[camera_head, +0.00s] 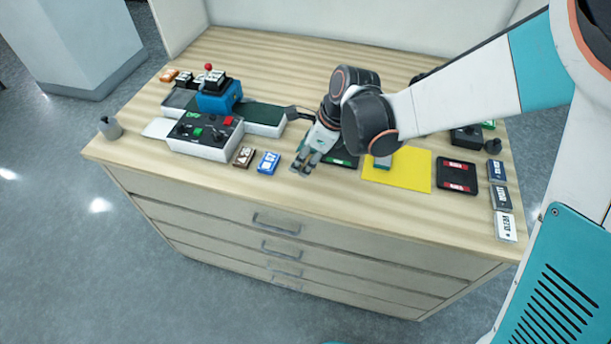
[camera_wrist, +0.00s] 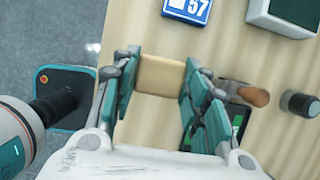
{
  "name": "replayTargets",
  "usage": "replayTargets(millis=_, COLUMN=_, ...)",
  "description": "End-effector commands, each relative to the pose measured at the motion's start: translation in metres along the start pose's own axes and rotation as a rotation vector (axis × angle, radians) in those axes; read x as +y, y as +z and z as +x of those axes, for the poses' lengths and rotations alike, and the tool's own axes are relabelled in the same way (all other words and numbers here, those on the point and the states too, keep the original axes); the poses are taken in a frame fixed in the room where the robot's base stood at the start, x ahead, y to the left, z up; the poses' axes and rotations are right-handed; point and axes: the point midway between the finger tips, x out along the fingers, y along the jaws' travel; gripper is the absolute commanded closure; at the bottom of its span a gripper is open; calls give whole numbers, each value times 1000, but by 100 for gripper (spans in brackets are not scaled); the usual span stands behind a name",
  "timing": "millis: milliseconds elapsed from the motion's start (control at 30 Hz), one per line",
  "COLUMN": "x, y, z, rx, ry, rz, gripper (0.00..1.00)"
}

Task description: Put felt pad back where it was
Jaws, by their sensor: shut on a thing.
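A tan block, which looks like the felt pad (camera_wrist: 160,75), sits between my gripper's fingers in the wrist view. My gripper (camera_head: 305,165) is shut on it, with a finger at each side. In the head view my gripper hangs over the front part of the bench, right of a blue number card (camera_head: 267,162). The pad is too small or hidden to make out there. I cannot tell whether the pad touches the wood below. The wrist view also shows my gripper (camera_wrist: 158,85) and the blue card (camera_wrist: 188,8) beyond the pad.
A yellow sheet (camera_head: 405,174) and a black tray (camera_head: 457,189) lie to the right. A brown card (camera_head: 243,157) and control box (camera_head: 204,147) stand left. The bench's front strip is mostly clear.

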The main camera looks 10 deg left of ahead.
Motion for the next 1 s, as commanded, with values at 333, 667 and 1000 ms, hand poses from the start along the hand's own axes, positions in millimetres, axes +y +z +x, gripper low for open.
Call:
replayTargets(millis=333, x=0, y=-10, z=25, rx=0, ry=0, rz=0, gripper=81)
replayTargets(millis=667, x=0, y=-21, z=51, rx=0, ry=0, rz=0, gripper=81)
replayTargets(millis=1000, x=0, y=-22, z=52, rx=0, ry=0, rz=0, gripper=45)
